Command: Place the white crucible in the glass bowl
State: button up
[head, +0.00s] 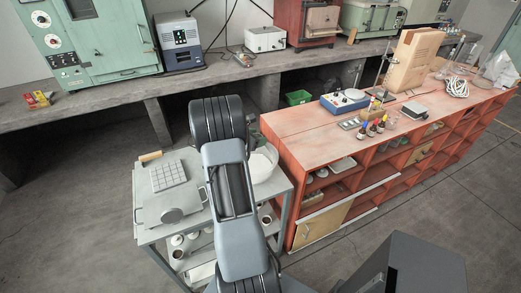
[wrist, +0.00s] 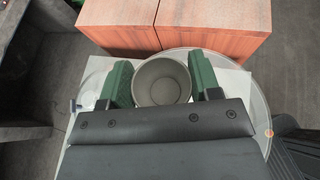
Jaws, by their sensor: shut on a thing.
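A wide clear glass rim, which looks like the glass bowl (wrist: 259,92), shows lower down, behind and to the right of the crucible. The crucible overlaps the rim's left part; its height above the bowl is unclear. In the head view the bowl (head: 266,165) stands on the grey cart, partly hidden by my arm. My gripper and the crucible are hidden there.
The grey cart (head: 146,226) also carries a white gridded plate (head: 168,176) and a grey device. A red-orange shelf bench (head: 292,122) adjoins on the right, with small bottles (head: 372,128) on top. Another clear glass item (wrist: 92,86) shows left of my gripper.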

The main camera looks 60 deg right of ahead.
jog(key=shift+s+a+f, duration=0.2)
jog(key=shift+s+f, duration=0.7)
jog(key=shift+f, duration=0.15)
jog(key=shift+s+f, duration=0.15)
jog(key=shift+f, duration=1.55)
jog(key=shift+f, duration=0.1)
jog(key=shift+f+b, duration=0.3)
jog(key=shift+f, duration=0.05)
jog(key=shift+f, duration=0.2)
jog(key=o, duration=0.9)
